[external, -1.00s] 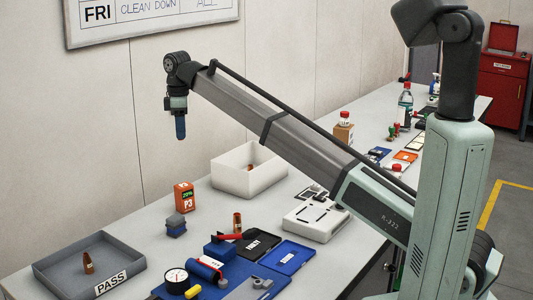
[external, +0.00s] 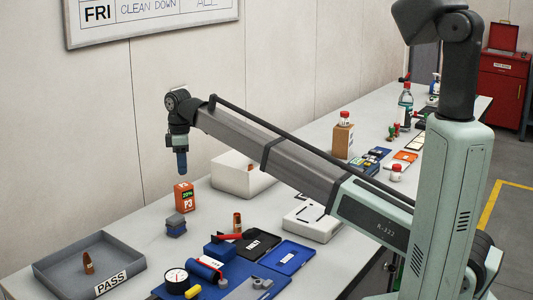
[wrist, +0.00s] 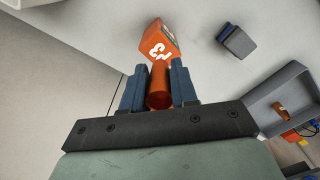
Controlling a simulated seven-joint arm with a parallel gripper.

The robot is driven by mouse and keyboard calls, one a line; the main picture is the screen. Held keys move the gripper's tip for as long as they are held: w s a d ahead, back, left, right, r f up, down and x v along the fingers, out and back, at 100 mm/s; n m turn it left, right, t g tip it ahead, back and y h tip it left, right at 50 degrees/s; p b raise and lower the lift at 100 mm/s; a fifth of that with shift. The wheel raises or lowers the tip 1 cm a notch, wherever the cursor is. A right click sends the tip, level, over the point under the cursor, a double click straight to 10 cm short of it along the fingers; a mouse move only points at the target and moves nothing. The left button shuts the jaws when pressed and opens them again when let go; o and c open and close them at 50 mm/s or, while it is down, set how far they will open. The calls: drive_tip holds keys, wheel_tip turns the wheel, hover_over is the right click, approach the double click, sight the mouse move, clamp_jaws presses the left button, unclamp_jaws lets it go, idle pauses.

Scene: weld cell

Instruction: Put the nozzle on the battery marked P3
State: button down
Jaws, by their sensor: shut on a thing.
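The battery marked P3 (external: 184,197) is an orange block standing upright on the table; its top and P3 face also show in the wrist view (wrist: 160,42). My gripper (external: 182,170) points straight down, just above the battery in the external view. In the wrist view my blue fingers (wrist: 159,88) are shut on a copper-orange nozzle (wrist: 160,86), whose far end appears close to the battery's near edge. I cannot tell whether they touch. In the external view the held nozzle is hidden by the fingers.
A grey-blue block (external: 176,226) stands just in front of the battery. The grey PASS tray (external: 50,270) holds another nozzle (external: 88,263). A white bin (external: 232,180) stands behind to the right. Another copper nozzle (external: 237,223) stands near the blue mat (external: 232,275).

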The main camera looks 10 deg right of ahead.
drive_tip(key=shift+f, duration=1.75)
drive_tip(key=c, duration=0.9)
unclamp_jaws()
drive_tip(key=shift+f, duration=0.1)
wheel_tip(320, 180, up, 12)
drive_tip(key=shift+r, duration=0.15)
drive_tip(key=shift+w, duration=0.1)
